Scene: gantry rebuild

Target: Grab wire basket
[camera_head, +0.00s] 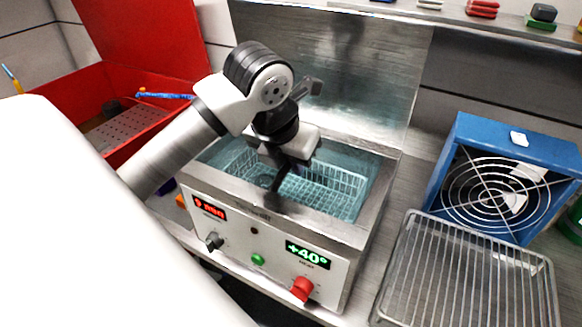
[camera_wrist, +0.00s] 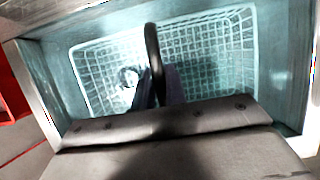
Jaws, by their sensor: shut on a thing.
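The wire basket (camera_head: 335,187) is a pale mesh basket inside the steel tank (camera_head: 365,228) of a bath unit. It fills much of the wrist view (camera_wrist: 225,42), with the tank walls around it. A dark curved handle (camera_wrist: 152,48) arches above the mesh. My gripper (camera_head: 277,183) reaches down over the tank from above. In the wrist view my gripper's fingers (camera_wrist: 160,88) are shut on the handle. The exact contact is partly hidden by the gripper body. A small round object (camera_wrist: 128,76) shows in the basket; I cannot tell what it is.
The bath front has a red display (camera_head: 209,207), a green +40° display (camera_head: 307,254) and a red knob (camera_head: 302,288). A red bin (camera_head: 165,82) stands left. A blue fan box (camera_head: 515,140) and a wire rack (camera_head: 465,275) are right. A raised steel lid (camera_head: 375,75) stands behind.

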